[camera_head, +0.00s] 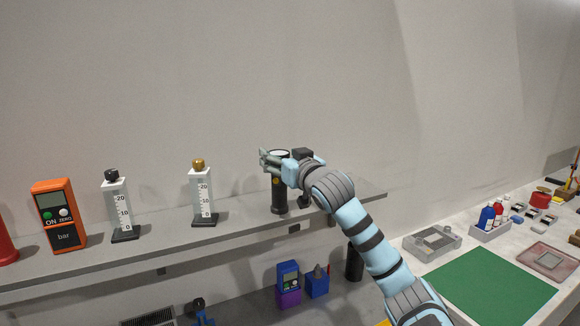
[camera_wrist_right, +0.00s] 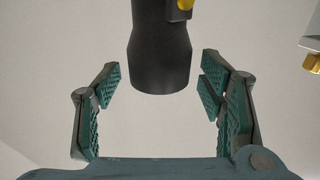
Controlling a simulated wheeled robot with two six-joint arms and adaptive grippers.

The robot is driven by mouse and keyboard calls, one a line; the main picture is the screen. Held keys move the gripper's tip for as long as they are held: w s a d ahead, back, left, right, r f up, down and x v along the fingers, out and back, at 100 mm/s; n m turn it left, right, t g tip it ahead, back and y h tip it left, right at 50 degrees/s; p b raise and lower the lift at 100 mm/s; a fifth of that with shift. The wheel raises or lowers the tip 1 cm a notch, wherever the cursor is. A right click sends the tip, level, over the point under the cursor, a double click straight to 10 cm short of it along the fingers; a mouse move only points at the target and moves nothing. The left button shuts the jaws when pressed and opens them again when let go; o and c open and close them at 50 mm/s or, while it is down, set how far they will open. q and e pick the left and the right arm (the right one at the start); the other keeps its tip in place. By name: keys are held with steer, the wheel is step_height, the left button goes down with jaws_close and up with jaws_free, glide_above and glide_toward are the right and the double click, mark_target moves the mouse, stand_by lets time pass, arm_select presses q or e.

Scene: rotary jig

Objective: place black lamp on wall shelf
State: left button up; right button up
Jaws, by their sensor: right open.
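The black lamp (camera_head: 279,192), a torch-like cylinder with a yellow button, stands upright on the wall shelf (camera_head: 245,225) near its right end. My right gripper (camera_head: 268,162) is at the lamp's upper end, its fingers pointing left. In the right wrist view the lamp (camera_wrist_right: 160,50) shows between the spread fingers of the gripper (camera_wrist_right: 160,85), with a gap on both sides. The gripper is open and partly covers the lamp's head in the head view. My left gripper is not in view.
On the shelf to the left stand a white gauge with a brass knob (camera_head: 203,198), one with a black knob (camera_head: 116,205), and an orange meter (camera_head: 59,215). Below are a blue meter (camera_head: 288,282) and a black cylinder (camera_head: 354,263). A green mat (camera_head: 487,288) lies on the bench at right.

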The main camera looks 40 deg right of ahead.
steer(key=b+v, duration=0.6)
steer(key=v, duration=0.4)
steer(key=shift+s+a+b, duration=0.15)
steer(key=shift+s+b, duration=0.2)
steer(key=shift+b, duration=0.05)
steer(key=shift+f, duration=0.1)
